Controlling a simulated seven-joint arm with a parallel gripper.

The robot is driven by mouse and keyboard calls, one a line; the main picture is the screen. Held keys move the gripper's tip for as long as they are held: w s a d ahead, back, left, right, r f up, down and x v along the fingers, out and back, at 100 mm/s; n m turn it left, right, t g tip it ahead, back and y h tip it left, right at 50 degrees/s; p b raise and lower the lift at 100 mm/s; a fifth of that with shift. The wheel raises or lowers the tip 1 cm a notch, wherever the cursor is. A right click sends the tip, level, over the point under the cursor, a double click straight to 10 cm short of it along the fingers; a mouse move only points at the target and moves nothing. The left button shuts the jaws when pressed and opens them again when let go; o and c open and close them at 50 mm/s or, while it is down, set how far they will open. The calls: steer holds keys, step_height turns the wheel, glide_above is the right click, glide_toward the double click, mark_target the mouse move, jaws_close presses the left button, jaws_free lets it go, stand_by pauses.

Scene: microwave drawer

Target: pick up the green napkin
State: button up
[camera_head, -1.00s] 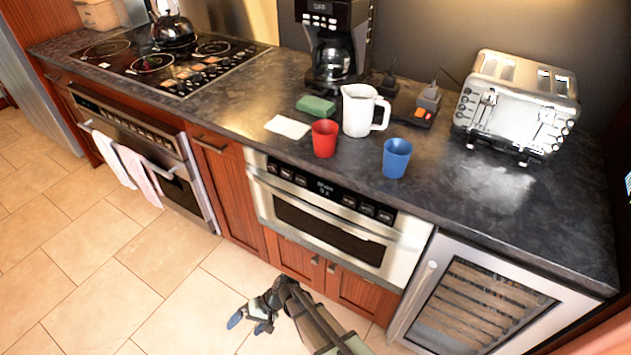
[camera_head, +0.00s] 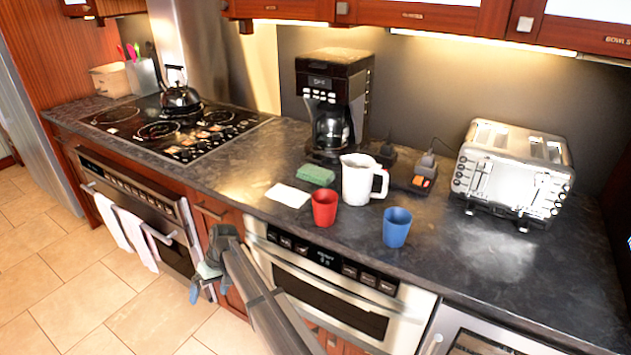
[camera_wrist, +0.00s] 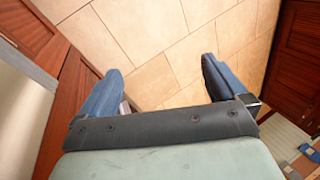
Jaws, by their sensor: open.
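The green napkin (camera_head: 317,175) lies on the dark counter as a small, thick, folded-looking pad, in front of the coffee maker and left of the white pitcher. It is not in the wrist view. My gripper (camera_head: 208,288) is in front of the cabinets, below the counter edge, left of the microwave drawer and well apart from the napkin. In the wrist view my gripper (camera_wrist: 161,66) has its two blue fingers wide apart, with only floor tiles between them. It is open and empty.
A white napkin (camera_head: 288,195), red cup (camera_head: 324,208), white pitcher (camera_head: 359,181) and blue cup (camera_head: 396,227) stand or lie near the green napkin. The coffee maker (camera_head: 333,100) is behind it. The counter between stove (camera_head: 175,128) and white napkin is clear.

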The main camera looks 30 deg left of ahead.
steer(key=w+a+r+n+t, duration=0.1)
steer(key=w+a+r, duration=0.25)
steer(key=r, duration=0.45)
steer(key=w+a+r+t, duration=0.15)
steer(key=w+r, duration=0.25)
steer(key=r, duration=0.5)
step_height(320, 180, up, 20)
steer(key=n+t+h, duration=0.2)
glide_above(319, 172)
step_height(319, 172, down, 13)
steer(key=shift+w+f, duration=0.1)
steer(key=shift+f, duration=0.05)
steer(key=shift+c, duration=0.5)
steer(key=c, duration=1)
